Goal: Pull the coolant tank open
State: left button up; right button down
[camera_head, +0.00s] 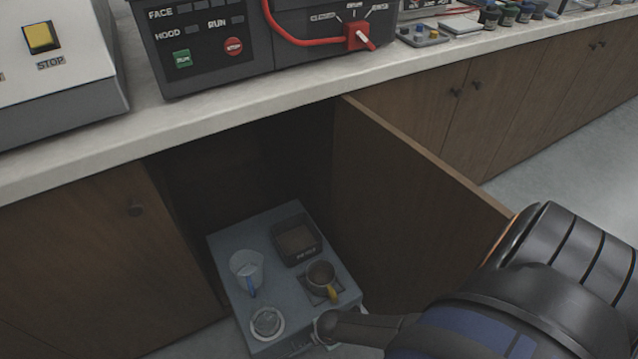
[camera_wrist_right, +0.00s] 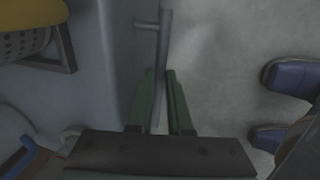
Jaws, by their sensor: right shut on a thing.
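The coolant tank (camera_head: 228,259) is a blue-grey box low in the open cabinet under the counter. Its front end reaches out to about the cabinet opening. On its top are a clear jug with a blue handle (camera_head: 246,268), a dark square bin (camera_head: 297,241), a brown cup with a yellow part (camera_head: 321,276) and a round clear lid (camera_head: 267,322). In the right wrist view, a grey bar handle (camera_wrist_right: 164,45) stands off the tank front. My right gripper (camera_wrist_right: 160,72) is shut on this bar, with a green finger on each side. My left gripper is out of view.
The opened cabinet door (camera_head: 420,190) stands right of the tank, close to my right arm. A closed door (camera_head: 110,250) is on the left. The counter edge (camera_head: 200,130) runs above. Grey floor (camera_head: 580,140) is clear at right.

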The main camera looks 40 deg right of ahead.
jog(key=shift+s+f, duration=0.1)
jog(key=shift+s, duration=0.4)
jog(key=c, duration=0.8)
grip_release()
jog(key=shift+c, duration=0.2)
jog(key=shift+a, duration=0.1)
jog(key=shift+r, duration=0.2)
